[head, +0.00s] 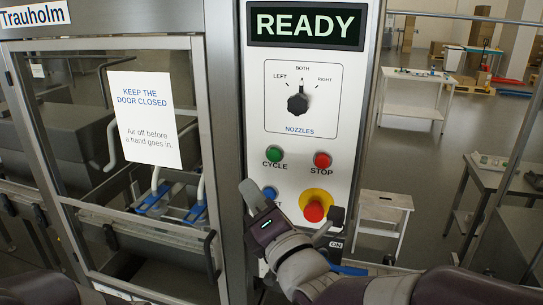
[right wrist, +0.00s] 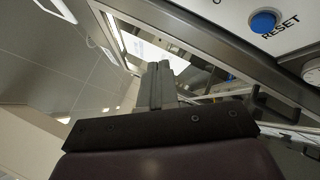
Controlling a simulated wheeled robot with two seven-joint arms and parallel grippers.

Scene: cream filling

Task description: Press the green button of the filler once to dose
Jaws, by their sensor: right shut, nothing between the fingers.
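The green button (head: 275,154), labelled CYCLE, sits on the filler's pale control panel (head: 278,60), below the nozzle knob and left of the red STOP button (head: 322,159). The display (head: 307,24) reads READY. My right gripper (head: 250,188) is below and left of the green button in the head view, its fingers pointing up. Its fingers are shut together and empty in the right wrist view (right wrist: 158,80). The gripper partly hides the blue button (head: 270,193) and its label; the right wrist view shows this blue RESET button (right wrist: 263,22). My left gripper is not in view.
The nozzle knob (head: 297,103) points to BOTH. A red mushroom button (head: 314,211) on a yellow base is close to my right gripper. A glazed door (head: 205,120) with a paper notice stands left of the panel. Small tables stand on the floor to the right.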

